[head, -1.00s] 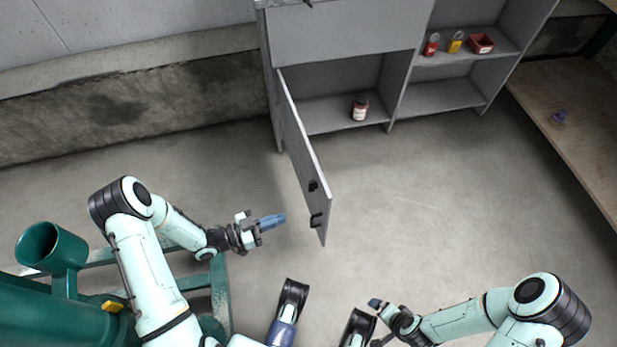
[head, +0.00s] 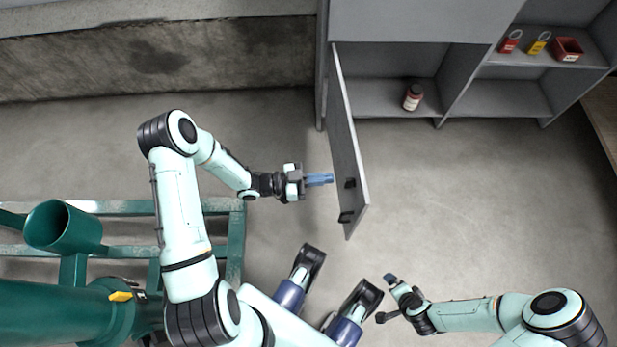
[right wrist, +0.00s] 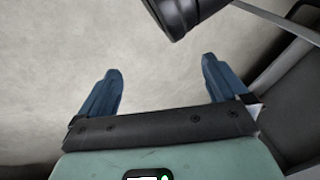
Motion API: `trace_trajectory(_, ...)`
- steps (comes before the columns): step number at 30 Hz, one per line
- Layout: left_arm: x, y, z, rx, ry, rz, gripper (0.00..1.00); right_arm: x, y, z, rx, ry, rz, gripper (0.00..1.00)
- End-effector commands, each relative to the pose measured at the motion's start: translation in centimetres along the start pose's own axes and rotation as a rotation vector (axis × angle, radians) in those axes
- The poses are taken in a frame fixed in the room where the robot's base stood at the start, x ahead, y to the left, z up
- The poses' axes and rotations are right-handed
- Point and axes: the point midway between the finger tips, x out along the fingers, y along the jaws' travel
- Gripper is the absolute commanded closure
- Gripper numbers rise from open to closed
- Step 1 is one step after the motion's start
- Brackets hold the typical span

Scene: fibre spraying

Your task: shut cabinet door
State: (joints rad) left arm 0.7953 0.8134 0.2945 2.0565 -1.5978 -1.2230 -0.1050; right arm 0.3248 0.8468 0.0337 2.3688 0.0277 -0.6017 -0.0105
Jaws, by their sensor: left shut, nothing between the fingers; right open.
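The grey cabinet (head: 410,28) stands at the back. Its door (head: 347,145) is open and swung out toward me, seen nearly edge-on, with two dark fittings on its right face near the free end. My left gripper (head: 328,179) is shut and empty, just left of the door's outer face. Its blue fingertips are very close to the door; I cannot tell whether they touch. My right gripper (head: 388,296) is low, to the right of the door and apart from it. In the right wrist view its blue fingers (right wrist: 160,88) are spread, with only floor between them.
A red item (head: 511,42), a yellow item (head: 538,44) and a red bin (head: 568,49) sit on the right shelf. A green metal frame (head: 228,240) is at left. Floor right of the door is clear.

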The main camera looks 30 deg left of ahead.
Motion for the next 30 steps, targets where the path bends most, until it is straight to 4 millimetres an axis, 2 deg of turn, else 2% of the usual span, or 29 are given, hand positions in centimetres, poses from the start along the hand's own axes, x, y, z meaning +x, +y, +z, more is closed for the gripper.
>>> trace_trajectory(3, 2.6, 0.1, 0.1, -0.001, 0.001, 0.002, 1.00, 0.7, 0.7, 0.8, 0.006, -0.024, 0.011, 0.00)
trace_trajectory(10, 5.8, 0.0, 0.1, 0.000, 0.001, 0.001, 1.00, 1.5, 1.7, 2.1, 0.017, -0.064, 0.030, 0.00)
trace_trajectory(15, 6.6, 0.0, 0.1, -0.001, -0.001, -0.001, 1.00, 1.6, 2.0, 2.5, 0.020, -0.078, 0.035, 0.00)
trace_trajectory(30, 7.3, 0.1, 0.0, -0.003, 0.000, -0.014, 1.00, 1.6, 2.0, 2.5, 0.020, -0.078, 0.035, 0.00)
